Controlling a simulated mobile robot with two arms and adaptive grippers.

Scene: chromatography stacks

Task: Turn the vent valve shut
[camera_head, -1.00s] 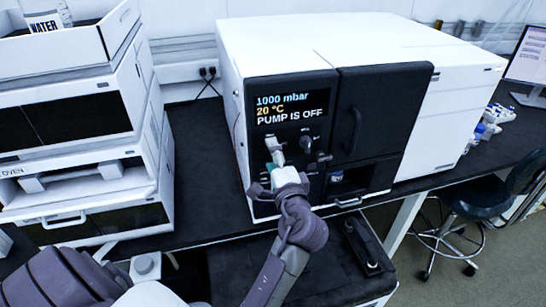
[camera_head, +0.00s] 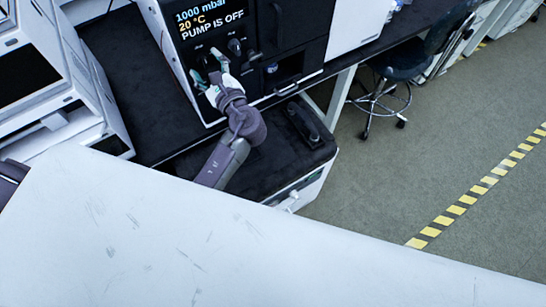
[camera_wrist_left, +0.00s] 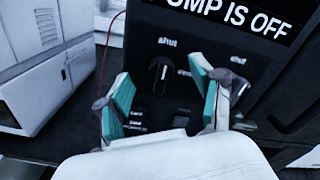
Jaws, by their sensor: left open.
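The vent valve is a dark round knob (camera_wrist_left: 158,75) on the black instrument panel, seen in the left wrist view. The word "shut" is printed above it and "vent" to its right. A pale pointer mark shows on the knob, but I cannot tell exactly which label it points to. My left gripper (camera_wrist_left: 163,101) is open, its teal-padded fingers spread in front of the panel, with the knob showing between and beyond them. In the head view my left gripper (camera_head: 209,77) is at the panel's lower left and hides much of the knob area. My right gripper is not in view.
A second knob (camera_head: 235,46) is right of the gripper; in the wrist view the right finger partly covers it. The display (camera_head: 210,17) reads 1000 mbar, 20 °C, PUMP IS OFF. White stacked units (camera_head: 70,80) stand left, a stool (camera_head: 385,85) right.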

